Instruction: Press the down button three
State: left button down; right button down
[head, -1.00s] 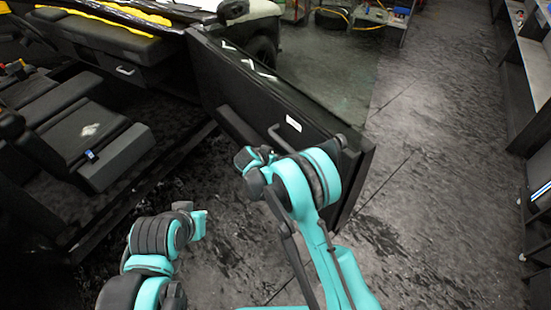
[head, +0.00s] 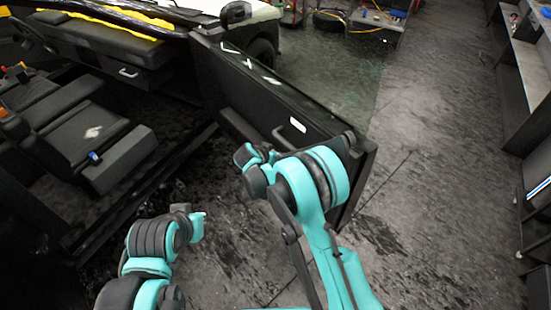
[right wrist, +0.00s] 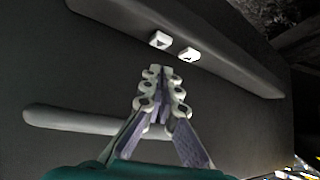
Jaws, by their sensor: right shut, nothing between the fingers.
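Two small white buttons sit side by side on the dark inner door panel in the right wrist view. The left button (right wrist: 160,40) has a dark triangle on it. The right button (right wrist: 189,54) has a dark mark that I cannot read clearly. My right gripper (right wrist: 163,71) is shut and empty, its fingertips just below the buttons in that picture. I cannot tell whether the tips touch the panel.
The open car door (head: 232,88) stands in front of me, with a pale handle bar (right wrist: 85,120) below the buttons. Car seats (head: 85,140) are at the left. Open floor (head: 430,180) lies to the right, with shelving (head: 530,70) along the far right.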

jog(key=p+v, duration=0.1)
jog(key=v, duration=0.5)
jog(key=shift+s+d+r+p, duration=0.2)
jog(key=shift+r+p, duration=0.15)
jog(key=shift+p, duration=0.05)
jog(key=shift+r, duration=0.1)
jog(key=s+d+r+n+g+y, duration=0.1)
jog(key=s+d+r+n+y, duration=0.15)
jog(key=s+d+r, duration=1.05)
jog(key=s+d+r+n+y, duration=0.1)
jog(key=s+d+n, duration=0.1)
jog(key=s, duration=0.7)
jog(key=s+d+r+n+y, duration=0.1)
jog(key=s+d, duration=0.1)
jog(key=s, duration=0.7)
jog(key=shift+d+n, duration=0.3)
jog(key=shift+n, duration=0.05)
jog(key=shift+r, duration=0.1)
